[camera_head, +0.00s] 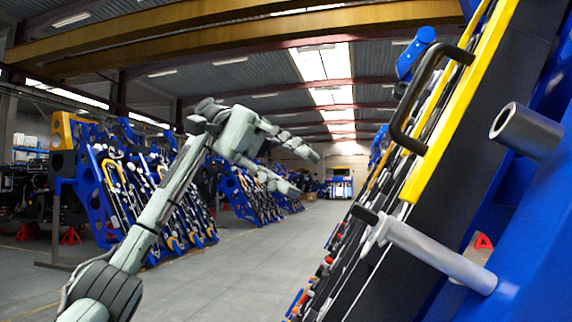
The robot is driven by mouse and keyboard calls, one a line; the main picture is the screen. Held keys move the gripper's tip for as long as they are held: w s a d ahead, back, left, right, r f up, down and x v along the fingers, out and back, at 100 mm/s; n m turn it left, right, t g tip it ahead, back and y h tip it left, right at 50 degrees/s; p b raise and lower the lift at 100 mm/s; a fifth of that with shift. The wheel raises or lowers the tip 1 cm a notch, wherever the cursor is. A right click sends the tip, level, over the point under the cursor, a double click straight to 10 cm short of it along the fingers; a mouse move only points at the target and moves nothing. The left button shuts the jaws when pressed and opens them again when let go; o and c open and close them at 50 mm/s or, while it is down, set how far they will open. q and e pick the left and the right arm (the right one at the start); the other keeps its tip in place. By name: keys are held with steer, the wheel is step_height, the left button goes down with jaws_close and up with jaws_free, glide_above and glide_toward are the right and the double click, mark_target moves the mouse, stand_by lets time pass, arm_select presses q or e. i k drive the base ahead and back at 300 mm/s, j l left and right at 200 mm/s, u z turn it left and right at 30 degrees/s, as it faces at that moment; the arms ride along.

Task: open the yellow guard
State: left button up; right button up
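The yellow guard (451,122) is a long, narrow yellow panel edge on the right, slanting from upper right to lower left along the blue harvester chassis (540,215). A black bar handle (403,110) is fixed to it and juts out toward the left. It looks shut against the chassis. My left gripper (308,173) is raised in the aisle to the left of the guard, on a pale grey-green arm. Its two long fingers point right and are spread apart, with nothing between them. It is clear of the handle. My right gripper is not in view.
A silver rod with a black tip (430,250) and a silver tube (525,131) stick out from the chassis near the guard. Blue racks of parts (115,195) stand on the left. The grey floor aisle (265,262) between is clear.

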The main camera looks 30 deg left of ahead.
mark_target(431, 153)
steer(key=k, duration=1.5)
